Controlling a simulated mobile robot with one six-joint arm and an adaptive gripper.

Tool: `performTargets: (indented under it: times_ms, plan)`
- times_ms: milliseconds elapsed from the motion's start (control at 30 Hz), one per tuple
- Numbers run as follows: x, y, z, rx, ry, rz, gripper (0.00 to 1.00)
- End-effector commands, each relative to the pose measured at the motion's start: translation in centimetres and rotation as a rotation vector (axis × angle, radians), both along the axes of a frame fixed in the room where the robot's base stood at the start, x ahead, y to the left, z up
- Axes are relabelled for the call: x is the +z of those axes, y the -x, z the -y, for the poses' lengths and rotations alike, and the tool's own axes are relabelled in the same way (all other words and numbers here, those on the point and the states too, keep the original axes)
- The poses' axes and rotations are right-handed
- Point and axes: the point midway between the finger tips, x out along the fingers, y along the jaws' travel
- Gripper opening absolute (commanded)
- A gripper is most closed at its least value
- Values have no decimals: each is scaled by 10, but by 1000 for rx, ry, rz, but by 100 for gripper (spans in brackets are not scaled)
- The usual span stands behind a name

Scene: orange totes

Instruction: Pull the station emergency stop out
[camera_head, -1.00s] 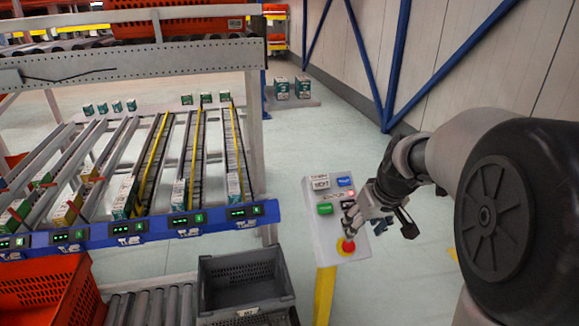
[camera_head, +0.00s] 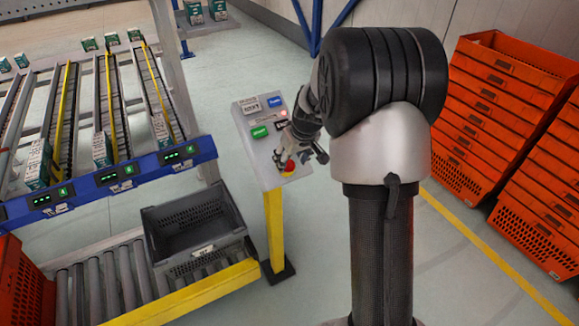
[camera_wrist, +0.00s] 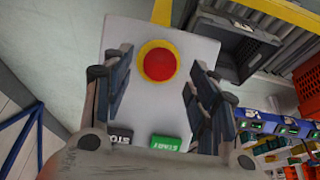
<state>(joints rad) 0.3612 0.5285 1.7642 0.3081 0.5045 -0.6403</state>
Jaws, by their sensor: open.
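The emergency stop (camera_wrist: 158,64) is a red round button on a yellow ring, on the grey panel (camera_wrist: 187,42) of the station. In the head view the red button (camera_head: 289,166) is at the panel's lower right, partly hidden by my gripper. My gripper (camera_head: 284,156) is over the lower part of the panel. In the wrist view my gripper (camera_wrist: 155,85) is open, one finger on each side of the button and apart from it. Whether the fingertips touch the panel I cannot tell.
The panel also bears a green start button (camera_wrist: 165,143), a black stop button (camera_wrist: 119,137) and a blue button (camera_head: 274,102). It stands on a yellow post (camera_head: 274,228). A grey tote (camera_head: 150,222) on rollers is left of it. Orange totes (camera_head: 500,95) are stacked at right.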

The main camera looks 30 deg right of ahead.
Motion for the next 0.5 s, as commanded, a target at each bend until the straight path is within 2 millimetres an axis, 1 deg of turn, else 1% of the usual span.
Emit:
performTargets:
  times_ms: [33, 200, 500]
  plan:
    - [-9, -3, 0, 0, 0, -1, 54]
    - [-22, -9, 0, 0, 0, -1, 54]
    - [-24, -11, 0, 0, 0, 1, 54]
